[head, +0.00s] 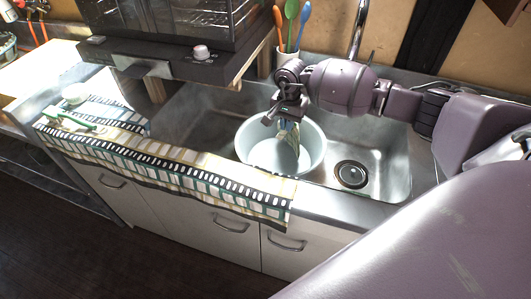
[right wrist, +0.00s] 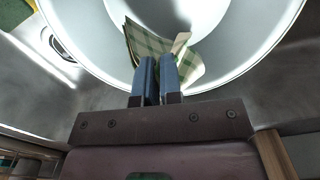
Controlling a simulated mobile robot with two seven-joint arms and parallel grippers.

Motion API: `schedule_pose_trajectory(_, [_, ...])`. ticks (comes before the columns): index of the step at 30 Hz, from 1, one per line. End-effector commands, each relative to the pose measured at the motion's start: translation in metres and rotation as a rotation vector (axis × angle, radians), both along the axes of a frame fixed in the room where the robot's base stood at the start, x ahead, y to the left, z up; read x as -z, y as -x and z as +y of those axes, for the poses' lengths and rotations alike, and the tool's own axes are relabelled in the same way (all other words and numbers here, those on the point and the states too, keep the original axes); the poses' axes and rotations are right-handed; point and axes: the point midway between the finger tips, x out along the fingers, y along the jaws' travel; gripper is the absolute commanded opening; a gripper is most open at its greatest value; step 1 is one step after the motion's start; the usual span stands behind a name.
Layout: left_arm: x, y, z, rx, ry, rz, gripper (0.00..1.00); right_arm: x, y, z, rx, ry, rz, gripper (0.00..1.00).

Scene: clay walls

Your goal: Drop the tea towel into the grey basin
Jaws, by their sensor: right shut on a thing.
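The grey basin (head: 318,150) is a round, pale bowl standing in the metal sink; its inside fills the top of the right wrist view (right wrist: 225,75). My right gripper (head: 287,119) is above the basin with its fingers pointing down. In the right wrist view its blue fingers (right wrist: 157,65) are close together, shut on the tea towel (right wrist: 150,42). The towel is green checked with a pale edge and hangs down inside the basin in the head view (head: 291,136). I cannot tell whether its lower end touches the basin floor. My left gripper is not in view.
A long patterned cloth (head: 190,167) lies along the counter's front edge. The sink drain (head: 350,174) is right of the basin. A dark oven-like appliance (head: 170,30) stands behind on the left, and a utensil pot (head: 287,64) stands behind my right gripper.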

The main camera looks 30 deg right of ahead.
Motion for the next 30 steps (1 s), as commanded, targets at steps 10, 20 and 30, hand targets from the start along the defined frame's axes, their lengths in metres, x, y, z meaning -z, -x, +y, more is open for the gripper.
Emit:
schedule_pose_trajectory(10, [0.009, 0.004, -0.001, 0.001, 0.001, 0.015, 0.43, 0.023, 0.001, 0.0, 0.0, -0.001, 0.004, 0.0])
schedule_pose_trajectory(20, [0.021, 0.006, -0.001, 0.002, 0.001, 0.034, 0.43, 0.056, 0.001, 0.0, 0.001, -0.001, 0.004, 0.0])
schedule_pose_trajectory(30, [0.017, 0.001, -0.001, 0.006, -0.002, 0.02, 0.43, 0.059, 0.0, 0.0, 0.0, 0.0, -0.001, 0.0])
